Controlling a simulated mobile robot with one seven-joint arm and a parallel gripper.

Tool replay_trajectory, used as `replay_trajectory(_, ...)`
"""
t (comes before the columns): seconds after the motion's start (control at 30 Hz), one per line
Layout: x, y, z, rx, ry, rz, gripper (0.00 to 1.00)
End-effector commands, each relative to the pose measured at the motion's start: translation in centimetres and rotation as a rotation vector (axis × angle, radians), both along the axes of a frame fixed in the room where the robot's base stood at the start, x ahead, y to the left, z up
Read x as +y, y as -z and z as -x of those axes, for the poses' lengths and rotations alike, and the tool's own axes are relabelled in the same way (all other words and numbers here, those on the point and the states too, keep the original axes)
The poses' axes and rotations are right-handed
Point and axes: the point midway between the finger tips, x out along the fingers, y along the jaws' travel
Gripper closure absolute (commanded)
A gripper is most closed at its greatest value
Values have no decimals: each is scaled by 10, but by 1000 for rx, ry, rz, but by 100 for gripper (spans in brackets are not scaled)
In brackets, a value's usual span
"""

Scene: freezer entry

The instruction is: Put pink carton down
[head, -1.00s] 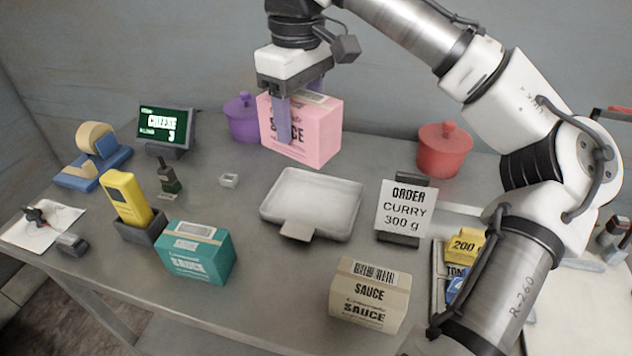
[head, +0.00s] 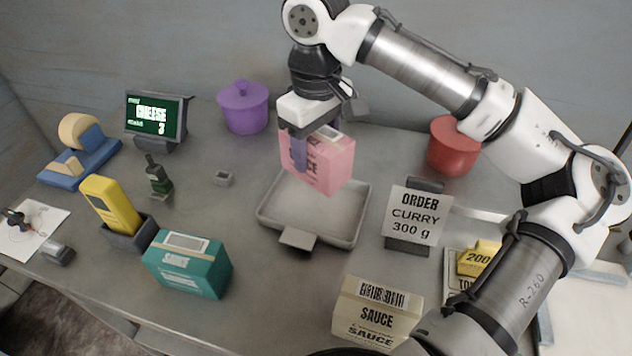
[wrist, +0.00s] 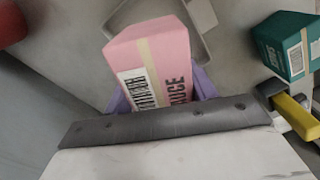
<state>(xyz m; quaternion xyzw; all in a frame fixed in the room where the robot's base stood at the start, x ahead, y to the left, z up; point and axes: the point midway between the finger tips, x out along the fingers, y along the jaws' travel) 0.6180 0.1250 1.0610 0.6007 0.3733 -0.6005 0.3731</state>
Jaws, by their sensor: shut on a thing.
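The pink carton (head: 325,165) is a box with "SAUCE" lettering and a label. My gripper (head: 308,150) is shut on it, with purple fingers on its sides. In the head view the carton overlaps the back of the grey tray (head: 298,239) and looks held above it; the exact gap cannot be told. In the wrist view the pink carton (wrist: 152,65) sits between the purple fingers, upright against the gripper, with part of the tray rim (wrist: 205,50) beyond it. The carton's underside is hidden.
A teal carton (head: 188,263) stands at front left and a beige carton (head: 375,315) at front right. An order sign (head: 416,215) is right of the tray. A purple pot (head: 243,108) and a red pot (head: 453,146) stand behind.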

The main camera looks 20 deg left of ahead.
Motion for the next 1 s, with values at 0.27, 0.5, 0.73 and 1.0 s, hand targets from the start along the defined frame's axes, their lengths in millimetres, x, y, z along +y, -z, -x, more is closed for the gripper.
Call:
replay_trajectory(0.27, 0, 49, 0, 1, -1, 0, 79)
replay_trajectory(0.5, 0, 75, 0, 2, -1, 1, 79)
replay_trajectory(0.73, 0, 92, 0, 0, -1, -1, 79)
replay_trajectory(1.0, 0, 95, 0, 0, -2, -1, 79)
